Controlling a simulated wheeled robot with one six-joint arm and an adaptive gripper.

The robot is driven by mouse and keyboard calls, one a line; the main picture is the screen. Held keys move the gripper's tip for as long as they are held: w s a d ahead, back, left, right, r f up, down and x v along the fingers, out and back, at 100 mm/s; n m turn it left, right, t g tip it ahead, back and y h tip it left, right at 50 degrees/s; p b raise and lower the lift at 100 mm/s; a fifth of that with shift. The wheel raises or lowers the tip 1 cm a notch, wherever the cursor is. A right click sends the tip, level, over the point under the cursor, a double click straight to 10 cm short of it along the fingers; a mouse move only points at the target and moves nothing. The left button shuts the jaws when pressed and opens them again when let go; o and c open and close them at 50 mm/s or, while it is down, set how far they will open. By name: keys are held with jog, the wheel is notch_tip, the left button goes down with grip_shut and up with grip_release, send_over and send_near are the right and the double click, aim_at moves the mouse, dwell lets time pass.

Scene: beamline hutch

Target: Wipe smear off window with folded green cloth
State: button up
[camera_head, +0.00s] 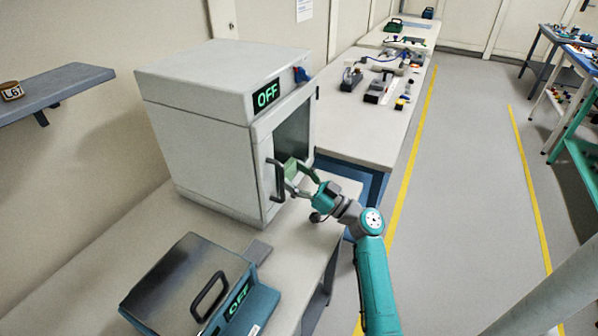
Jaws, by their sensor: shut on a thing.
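A white box-shaped cabinet (205,125) stands on the bench, with a lit "OFF" display on its front. Its door has a dark window (293,134) and a grey bar handle (275,181) at the left. My gripper (290,176) is shut on the folded green cloth (291,167) at the lower part of the window, just right of the handle. The cloth is small here and partly covered by the fingers. I cannot tell if it touches the glass. I see no smear; the window is seen at a steep angle and its lower part is hidden.
A teal and dark box (190,287) with a handle and "OFF" display stands on the near bench (300,262). A farther bench (345,140) holds small instruments. A wall shelf (60,88) is at left. The floor (465,180) at right is open between yellow lines.

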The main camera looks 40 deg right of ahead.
jog(key=shift+a, duration=0.25)
jog(key=shift+s, duration=0.25)
jog(key=shift+s+d, duration=0.35)
jog(key=shift+s, duration=0.5)
jog(key=shift+s+d, duration=0.4)
jog(key=shift+s, duration=0.45)
jog(key=shift+s+d, duration=0.35)
jog(key=shift+s, duration=0.5)
jog(key=shift+s, duration=0.1)
jog(key=s, duration=0.1)
jog(key=s+d, duration=0.1)
jog(key=shift+s, duration=0.3)
